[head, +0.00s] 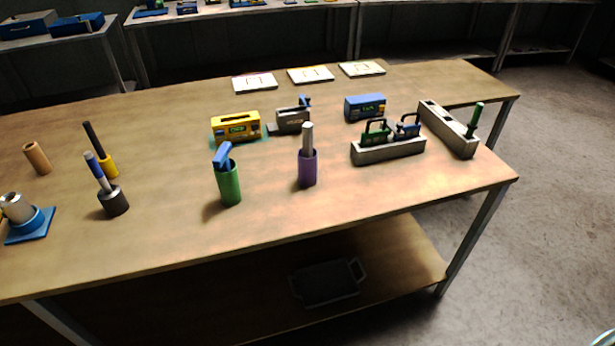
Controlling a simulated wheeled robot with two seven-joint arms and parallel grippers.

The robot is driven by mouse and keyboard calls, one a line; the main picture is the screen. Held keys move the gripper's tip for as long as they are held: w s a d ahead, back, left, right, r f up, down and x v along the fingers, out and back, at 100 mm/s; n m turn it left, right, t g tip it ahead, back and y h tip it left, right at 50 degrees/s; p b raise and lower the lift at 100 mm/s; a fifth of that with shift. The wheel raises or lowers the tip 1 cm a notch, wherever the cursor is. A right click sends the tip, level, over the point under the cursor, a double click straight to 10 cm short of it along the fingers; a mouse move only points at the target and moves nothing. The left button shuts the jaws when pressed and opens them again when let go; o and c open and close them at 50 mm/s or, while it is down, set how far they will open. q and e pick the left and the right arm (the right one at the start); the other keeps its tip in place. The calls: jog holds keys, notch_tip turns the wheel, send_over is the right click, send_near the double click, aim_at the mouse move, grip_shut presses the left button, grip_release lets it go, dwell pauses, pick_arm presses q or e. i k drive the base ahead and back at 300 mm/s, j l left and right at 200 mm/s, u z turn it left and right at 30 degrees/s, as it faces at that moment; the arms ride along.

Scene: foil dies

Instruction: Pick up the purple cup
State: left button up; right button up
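The purple cup (308,172) stands upright on the wooden table, near the middle of its front part. A grey rod-like tool (308,137) sticks up out of it. Its lower end is hidden inside the cup. Neither of my grippers shows in the head view.
A green cup (230,187) holding a blue-topped tool stands left of the purple cup. A grey rack (388,151) with green and blue handled items stands to its right. A yellow box (236,127) and a grey block (292,121) lie behind. The table front edge is clear.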

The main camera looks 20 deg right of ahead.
aim_at(306, 167)
jog(key=i+l, duration=0.1)
jog(key=l, duration=0.3)
jog(key=i+l, duration=0.1)
jog(key=l, duration=0.3)
jog(key=i+l, duration=0.15)
jog(key=l, duration=0.25)
jog(key=i+l, duration=0.1)
jog(key=l, duration=0.3)
jog(key=i+l, duration=0.1)
jog(key=l, duration=0.3)
jog(key=u, duration=0.05)
